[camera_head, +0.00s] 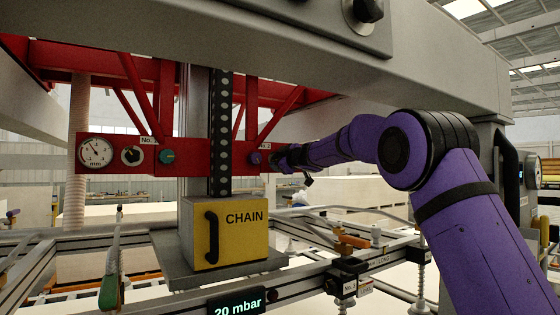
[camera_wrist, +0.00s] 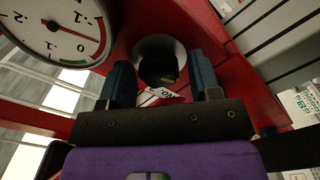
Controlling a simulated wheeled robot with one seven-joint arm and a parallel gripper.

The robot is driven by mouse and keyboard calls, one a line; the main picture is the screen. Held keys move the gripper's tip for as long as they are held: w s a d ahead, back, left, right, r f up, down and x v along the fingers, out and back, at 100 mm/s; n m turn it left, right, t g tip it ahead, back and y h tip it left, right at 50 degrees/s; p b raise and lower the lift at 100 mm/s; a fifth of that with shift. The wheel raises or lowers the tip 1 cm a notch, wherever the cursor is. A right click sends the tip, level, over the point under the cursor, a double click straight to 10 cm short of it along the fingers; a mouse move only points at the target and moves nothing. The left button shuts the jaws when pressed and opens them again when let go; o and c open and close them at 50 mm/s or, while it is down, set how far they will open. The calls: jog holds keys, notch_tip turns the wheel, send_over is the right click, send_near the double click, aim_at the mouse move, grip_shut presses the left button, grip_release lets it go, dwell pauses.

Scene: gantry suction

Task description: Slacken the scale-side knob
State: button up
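My gripper (camera_head: 280,159) is beside this end, far from the mm gauge. In the wrist view a dark round knob (camera_wrist: 158,62) with a pale collar lies ahead between my gripper's (camera_wrist: 160,75) two blue fingers, which are apart. A gauge (camera_wrist: 62,28) is beside it. I cannot tell whether the fingers touch the knob, nor which knob is scale-side.
A grey beam (camera_head: 260,50) crosses overhead with a black knob (camera_head: 362,12) on it. A yellow CHAIN box (camera_head: 232,245) hangs below the column. Metal rails and a 20 mbar display (camera_head: 238,304) lie beneath. A white label (camera_wrist: 162,95) is close behind my fingers.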

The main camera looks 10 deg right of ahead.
jog(key=shift+o, duration=0.5)
jog(key=v, duration=1)
jog(key=shift+s, duration=0.4)
jog(key=shift+d, duration=0.15)
